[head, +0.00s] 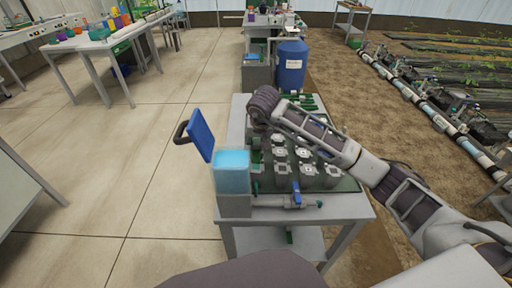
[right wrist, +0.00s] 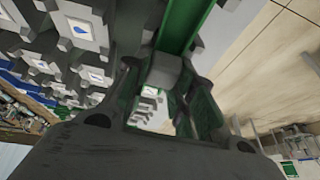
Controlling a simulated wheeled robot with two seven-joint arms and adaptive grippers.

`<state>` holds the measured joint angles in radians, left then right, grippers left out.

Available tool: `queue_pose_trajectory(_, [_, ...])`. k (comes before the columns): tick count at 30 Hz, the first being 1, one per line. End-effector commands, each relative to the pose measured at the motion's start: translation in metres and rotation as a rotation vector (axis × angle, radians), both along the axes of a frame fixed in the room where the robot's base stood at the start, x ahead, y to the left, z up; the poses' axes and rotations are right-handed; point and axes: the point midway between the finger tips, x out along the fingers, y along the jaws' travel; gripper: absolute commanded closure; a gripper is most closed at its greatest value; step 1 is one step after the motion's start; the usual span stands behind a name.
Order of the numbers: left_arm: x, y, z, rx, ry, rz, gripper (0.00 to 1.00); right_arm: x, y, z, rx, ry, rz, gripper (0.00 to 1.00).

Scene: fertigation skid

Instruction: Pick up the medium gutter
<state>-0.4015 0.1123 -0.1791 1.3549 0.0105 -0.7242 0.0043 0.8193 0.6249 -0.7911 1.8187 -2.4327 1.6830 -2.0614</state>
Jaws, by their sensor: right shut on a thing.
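My right arm reaches in from the right over the skid table, and its wrist end is above the table's left rear part in the head view. My right gripper (right wrist: 165,100) shows best in the right wrist view. Its fingers are shut on a long green gutter (right wrist: 185,22), which runs up and away out of that picture. In the head view the fingers are mostly hidden behind the wrist. Several green pieces (head: 303,101) lie at the rear of the table; I cannot tell which is the medium gutter by size. My left gripper is not in view.
Several grey valve-like blocks (head: 305,170) stand in rows on the grey table (head: 345,207). A blue barrel (head: 291,66) stands behind.

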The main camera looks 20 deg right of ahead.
Motion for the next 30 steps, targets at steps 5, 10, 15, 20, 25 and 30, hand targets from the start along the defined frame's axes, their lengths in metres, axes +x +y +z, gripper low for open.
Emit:
queue_pose_trajectory(5, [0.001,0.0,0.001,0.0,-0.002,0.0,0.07,0.0,0.0,0.001,0.0,-0.001,0.0,0.99])
queue_pose_trajectory(10, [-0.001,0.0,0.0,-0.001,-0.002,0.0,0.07,0.001,0.0,0.008,-0.001,-0.002,0.0,0.99])
queue_pose_trajectory(15, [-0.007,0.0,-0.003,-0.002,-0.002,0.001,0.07,0.001,0.0,0.021,-0.001,-0.002,0.0,0.99])
queue_pose_trajectory(20, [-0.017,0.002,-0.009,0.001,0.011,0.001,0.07,0.001,0.0,0.04,0.0,-0.003,-0.001,0.99])
queue_pose_trajectory(25, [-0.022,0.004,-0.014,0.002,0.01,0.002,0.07,0.001,0.0,0.063,-0.001,-0.004,0.0,0.99])
queue_pose_trajectory(30, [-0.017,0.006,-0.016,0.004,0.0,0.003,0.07,0.001,0.0,0.081,-0.001,-0.003,0.0,0.99])
